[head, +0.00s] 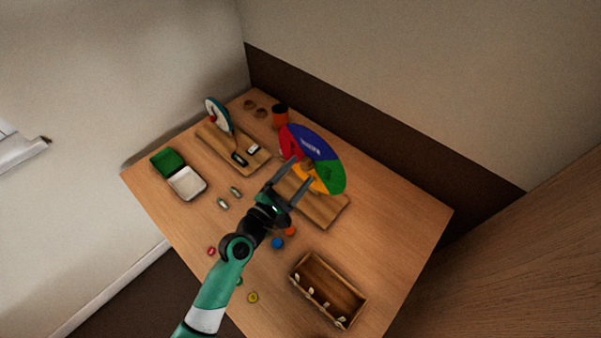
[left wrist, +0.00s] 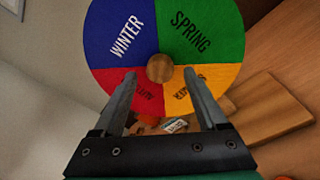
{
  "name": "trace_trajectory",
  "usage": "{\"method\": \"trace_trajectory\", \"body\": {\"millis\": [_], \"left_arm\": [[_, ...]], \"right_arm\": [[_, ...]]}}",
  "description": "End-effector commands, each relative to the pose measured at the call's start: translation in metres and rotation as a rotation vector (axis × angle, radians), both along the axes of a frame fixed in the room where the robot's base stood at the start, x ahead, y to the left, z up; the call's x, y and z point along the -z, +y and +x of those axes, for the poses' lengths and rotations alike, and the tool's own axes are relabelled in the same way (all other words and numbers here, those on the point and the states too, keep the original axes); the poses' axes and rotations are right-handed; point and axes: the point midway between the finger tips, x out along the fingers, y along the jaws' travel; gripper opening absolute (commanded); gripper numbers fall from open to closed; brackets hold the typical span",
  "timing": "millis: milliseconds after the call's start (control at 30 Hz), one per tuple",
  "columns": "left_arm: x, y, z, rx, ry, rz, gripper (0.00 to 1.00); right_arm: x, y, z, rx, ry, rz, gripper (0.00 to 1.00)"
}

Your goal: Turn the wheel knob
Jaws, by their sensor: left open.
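The season wheel (head: 312,145) stands upright on a wooden base (head: 322,207) in the head view. In the left wrist view the wheel (left wrist: 203,32) shows blue WINTER at upper left, green SPRING at upper right, and red and yellow quarters below. Its round wooden knob (left wrist: 160,68) is at the centre. My left gripper (head: 303,171) is in front of the wheel, open and empty. In the left wrist view its fingertips (left wrist: 160,73) appear on either side of the knob, apart from it in the picture. How far they are from the wheel's face is unclear. My right gripper is out of view.
A wooden crate (head: 300,283) is at the table's front right. A green-and-white box (head: 187,183) lies open at left. A second board with a disc (head: 216,113) stands behind. An orange cup (head: 280,115) is at the back. Small coloured pieces lie near my arm.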

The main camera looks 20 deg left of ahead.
Motion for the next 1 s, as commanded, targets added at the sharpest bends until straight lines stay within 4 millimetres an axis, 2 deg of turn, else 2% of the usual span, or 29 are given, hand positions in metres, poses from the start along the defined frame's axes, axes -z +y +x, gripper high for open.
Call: {"method": "trace_trajectory", "body": {"millis": [100,367,800,1000], "left_arm": [[0.0001,-0.0025,0.0099,0.001,-0.001,-0.001,0.75],[-0.0004,-0.0028,0.0117,0.001,0.000,-0.001,0.75],[-0.0006,-0.0027,0.0115,0.001,-0.001,0.000,0.00],[-0.0002,-0.0026,0.0114,0.001,-0.002,0.005,0.00]], "right_arm": [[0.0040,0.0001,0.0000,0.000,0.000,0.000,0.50],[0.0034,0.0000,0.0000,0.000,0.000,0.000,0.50],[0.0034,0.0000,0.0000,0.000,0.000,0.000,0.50],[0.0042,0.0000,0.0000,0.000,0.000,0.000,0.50]]}}
